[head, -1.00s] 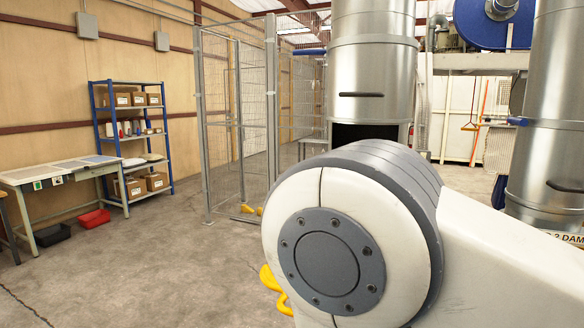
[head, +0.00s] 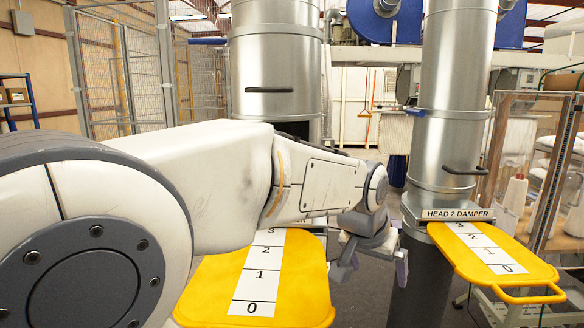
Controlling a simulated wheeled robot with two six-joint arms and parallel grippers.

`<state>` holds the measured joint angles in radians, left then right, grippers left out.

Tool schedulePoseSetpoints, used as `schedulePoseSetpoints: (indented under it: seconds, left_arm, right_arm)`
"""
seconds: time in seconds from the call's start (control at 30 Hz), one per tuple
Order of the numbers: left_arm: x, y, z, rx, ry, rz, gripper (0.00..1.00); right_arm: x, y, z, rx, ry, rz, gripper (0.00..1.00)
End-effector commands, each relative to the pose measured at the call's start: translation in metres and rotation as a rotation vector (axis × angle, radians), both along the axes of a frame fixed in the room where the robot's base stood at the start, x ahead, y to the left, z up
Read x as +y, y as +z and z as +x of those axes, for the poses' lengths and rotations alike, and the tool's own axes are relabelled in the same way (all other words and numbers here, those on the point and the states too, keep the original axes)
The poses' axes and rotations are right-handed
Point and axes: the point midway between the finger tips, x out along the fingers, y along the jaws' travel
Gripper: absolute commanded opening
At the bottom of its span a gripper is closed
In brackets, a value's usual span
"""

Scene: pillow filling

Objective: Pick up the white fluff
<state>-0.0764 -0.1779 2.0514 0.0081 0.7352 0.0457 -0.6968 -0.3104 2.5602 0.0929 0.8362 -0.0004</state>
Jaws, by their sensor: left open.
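My left arm reaches across from the left. Its gripper (head: 373,268) hangs open and empty between two yellow damper plates, with its fingers pointing down. Pale white material (head: 518,138), possibly the white fluff, shows behind a wooden-framed clear panel at the right. It is well beyond the gripper and apart from it, and I cannot tell its exact form. No loose fluff shows at the gripper. My right gripper is out of view.
The yellow numbered plate (head: 209,290) is below my left arm, partly hidden. Another yellow plate (head: 478,262) sticks out of the right metal duct (head: 452,90), labelled HEAD 2 DAMPER. A larger duct (head: 276,60) stands behind my arm. White cones (head: 515,197) stand at the right.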

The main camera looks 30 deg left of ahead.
Motion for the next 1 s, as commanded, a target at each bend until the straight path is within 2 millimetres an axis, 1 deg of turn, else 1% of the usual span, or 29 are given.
schedulePoseSetpoints:
  seconds: [0.03, 0.07, 0.1, 0.13, 0.17, 0.2, 0.3, 0.33, 0.4, 0.5, 0.73, 0.9, 1.0]
  left_arm:
    - [0.046, 0.033, 0.026, -0.078, 0.116, 0.008, 1.0]
    - [0.07, 0.05, 0.037, -0.119, 0.171, 0.016, 1.0]
    - [0.102, 0.071, 0.047, -0.171, 0.24, 0.028, 1.0]
    - [0.125, 0.086, 0.052, -0.207, 0.289, 0.04, 1.0]
    - [0.147, 0.101, 0.056, -0.241, 0.334, 0.051, 1.0]
    - [0.174, 0.118, 0.058, -0.281, 0.389, 0.066, 1.0]
    - [0.228, 0.153, 0.056, -0.358, 0.494, 0.105, 1.0]
    - [0.24, 0.161, 0.054, -0.375, 0.517, 0.114, 1.0]
    - [0.26, 0.173, 0.051, -0.402, 0.555, 0.131, 1.0]
    - [0.276, 0.179, 0.051, -0.419, 0.581, 0.143, 1.0]
    - [0.293, 0.161, 0.075, -0.42, 0.584, 0.144, 1.0]
    - [0.298, 0.153, 0.084, -0.422, 0.583, 0.143, 1.0]
    - [0.304, 0.148, 0.091, -0.42, 0.584, 0.143, 1.0]
  right_arm:
    - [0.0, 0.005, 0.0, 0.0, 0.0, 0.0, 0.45]
    - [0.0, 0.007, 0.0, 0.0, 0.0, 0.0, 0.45]
    - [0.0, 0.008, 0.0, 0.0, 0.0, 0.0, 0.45]
    - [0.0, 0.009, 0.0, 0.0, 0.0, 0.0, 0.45]
    - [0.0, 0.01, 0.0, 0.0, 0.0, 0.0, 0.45]
    - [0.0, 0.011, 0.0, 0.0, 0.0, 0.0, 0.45]
    - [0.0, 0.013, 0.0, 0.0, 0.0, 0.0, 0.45]
    - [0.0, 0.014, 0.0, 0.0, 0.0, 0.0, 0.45]
    - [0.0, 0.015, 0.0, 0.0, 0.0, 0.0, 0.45]
    - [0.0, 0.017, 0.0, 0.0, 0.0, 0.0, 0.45]
    - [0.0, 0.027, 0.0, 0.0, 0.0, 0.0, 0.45]
    - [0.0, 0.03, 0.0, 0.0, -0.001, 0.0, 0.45]
    - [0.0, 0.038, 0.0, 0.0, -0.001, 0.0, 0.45]
